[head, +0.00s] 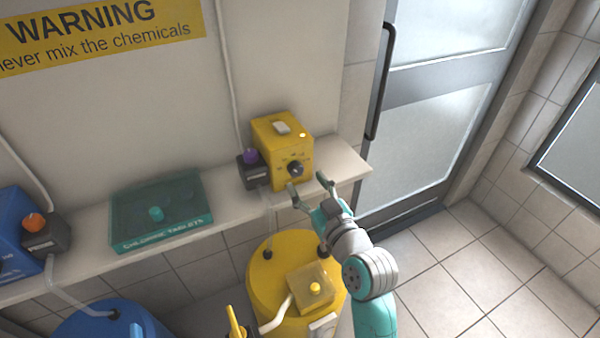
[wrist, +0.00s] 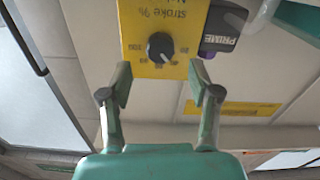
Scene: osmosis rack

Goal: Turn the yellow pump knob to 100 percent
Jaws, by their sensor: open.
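The yellow pump (head: 268,140) stands on the shelf near its right end. Its round black knob (head: 295,169) is on the front face. In the wrist view the knob (wrist: 160,46) lies ahead between my fingers, on the yellow face (wrist: 136,12) with printed marks around it and upside-down "stroke %" text. The exact setting of the knob is too small to read. My gripper (head: 308,188) is open and empty in front of the pump, just short of the knob and not touching it. The fingers also show in the wrist view (wrist: 158,84), one on each side of the knob.
A black PRIME box with a purple knob (head: 250,157) sits at the pump's left side. A green chlorine tablets box (head: 160,212) and a blue pump (head: 17,236) stand further left on the shelf (head: 345,165). A yellow barrel (head: 262,282) stands below.

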